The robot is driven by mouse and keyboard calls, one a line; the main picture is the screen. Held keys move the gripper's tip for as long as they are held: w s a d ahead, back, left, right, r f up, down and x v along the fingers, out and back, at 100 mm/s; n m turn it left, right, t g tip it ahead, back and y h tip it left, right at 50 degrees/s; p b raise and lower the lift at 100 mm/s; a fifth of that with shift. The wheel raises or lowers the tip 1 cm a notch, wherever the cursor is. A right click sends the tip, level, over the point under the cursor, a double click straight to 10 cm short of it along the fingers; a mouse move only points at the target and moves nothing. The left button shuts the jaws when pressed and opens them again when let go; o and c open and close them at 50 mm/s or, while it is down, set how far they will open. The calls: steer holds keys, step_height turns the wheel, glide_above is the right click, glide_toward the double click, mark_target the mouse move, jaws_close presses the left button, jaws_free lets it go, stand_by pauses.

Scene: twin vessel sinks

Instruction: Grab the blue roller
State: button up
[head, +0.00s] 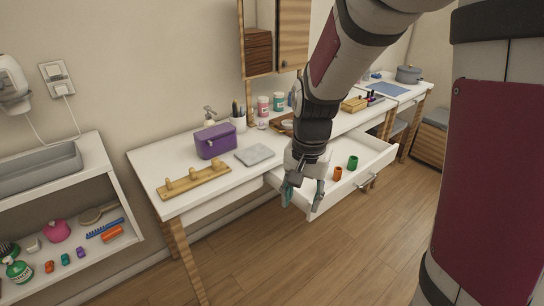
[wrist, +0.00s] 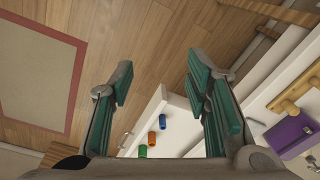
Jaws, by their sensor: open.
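The blue roller (wrist: 162,121) lies in the open white drawer (head: 345,194), seen in the wrist view beside an orange roller (wrist: 152,138) and a green roller (wrist: 143,151). In the head view the orange roller (head: 337,173) and green roller (head: 353,162) show, but the blue one is hidden behind my gripper. My gripper (head: 303,194) is open and empty, pointing down near the drawer's left end. In the wrist view its teal-padded fingers (wrist: 160,76) are spread wide, and the blue roller appears between them, lower down and not touched.
A purple box (head: 215,141), a grey folded cloth (head: 254,155) and a wooden peg rack (head: 194,182) stand on the white table left of the drawer. A low shelf (head: 121,193) at left holds a blue comb (head: 105,228) and small items. The floor in front is clear.

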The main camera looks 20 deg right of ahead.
steer(key=w+d+f+m+h+b, duration=0.2)
steer(key=w+d+f, duration=0.15)
steer(key=f, duration=0.25)
steer(key=w+d+f+m+g+h+b, duration=0.1)
steer(key=w+d+f+h+b, duration=0.15)
steer(key=w+f, duration=0.3)
steer(key=w+d+f+m+h+b, duration=0.1)
steer(key=w+d+f+m+h, duration=0.2)
steer(key=f, duration=0.4)
steer(key=w+d+f+t+h+b, duration=0.1)
steer(key=w+t+h+b, duration=0.35)
steer(key=w, duration=0.85)
steer(key=shift+n+h, duration=0.3)
steer(key=shift+h, duration=0.1)
steer(key=x, duration=0.8)
steer(key=shift+d+f, duration=0.2)
steer(key=shift+f, duration=0.05)
steer(key=shift+s+f+b+x, duration=0.1)
steer(key=shift+b+x, duration=0.15)
steer(key=shift+x, duration=1.1)
steer(key=shift+s+f+b+x, duration=0.15)
steer(key=shift+b+x, duration=0.1)
steer(key=shift+x, duration=1.1)
steer(key=c, duration=0.8)
